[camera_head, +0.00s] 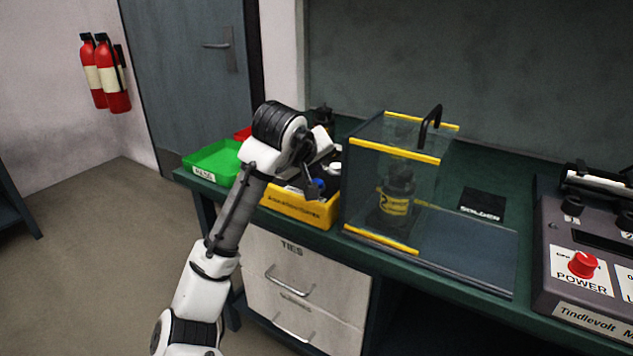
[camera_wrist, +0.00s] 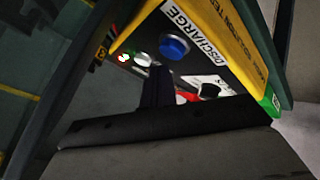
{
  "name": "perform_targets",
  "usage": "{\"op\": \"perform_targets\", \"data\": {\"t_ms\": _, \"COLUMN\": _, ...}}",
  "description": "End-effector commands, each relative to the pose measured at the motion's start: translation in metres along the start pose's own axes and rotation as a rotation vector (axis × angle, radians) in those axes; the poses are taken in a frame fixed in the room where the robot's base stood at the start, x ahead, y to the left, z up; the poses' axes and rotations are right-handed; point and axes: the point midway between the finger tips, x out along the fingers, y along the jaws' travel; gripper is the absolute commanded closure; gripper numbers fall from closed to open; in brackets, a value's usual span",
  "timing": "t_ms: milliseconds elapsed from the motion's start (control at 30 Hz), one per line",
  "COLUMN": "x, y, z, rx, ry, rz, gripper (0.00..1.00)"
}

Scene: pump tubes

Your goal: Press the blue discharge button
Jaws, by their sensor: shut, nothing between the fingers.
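The blue discharge button (camera_wrist: 174,46) is a round blue cap on a yellow-edged box, beside a white DISCHARGE label (camera_wrist: 185,17) in the wrist view. In the head view the button (camera_head: 319,184) shows as a small blue spot in the yellow box (camera_head: 300,207). My gripper (camera_head: 309,192) is shut and empty, pointing down over that box. In the wrist view its dark fingers (camera_wrist: 158,84) end a little below the button in the picture, apart from it in the image. The exact height gap cannot be told.
A clear case with yellow edges (camera_head: 388,150) stands close to the right of the yellow box. A green tray (camera_head: 212,163) lies to the left. A grey unit with a red POWER knob (camera_head: 582,264) is at the far right. A silver button (camera_wrist: 143,59) neighbours the blue one.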

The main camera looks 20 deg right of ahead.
Motion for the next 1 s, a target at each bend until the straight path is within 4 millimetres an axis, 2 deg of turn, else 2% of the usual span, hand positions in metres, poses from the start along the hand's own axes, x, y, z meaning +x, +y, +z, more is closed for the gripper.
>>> {"op": "perform_targets", "data": {"t_ms": 1000, "x": 0.0085, "y": -0.0061, "z": 0.0063, "rx": 0.0, "ry": 0.0, "rz": 0.0, "gripper": 1.0}}
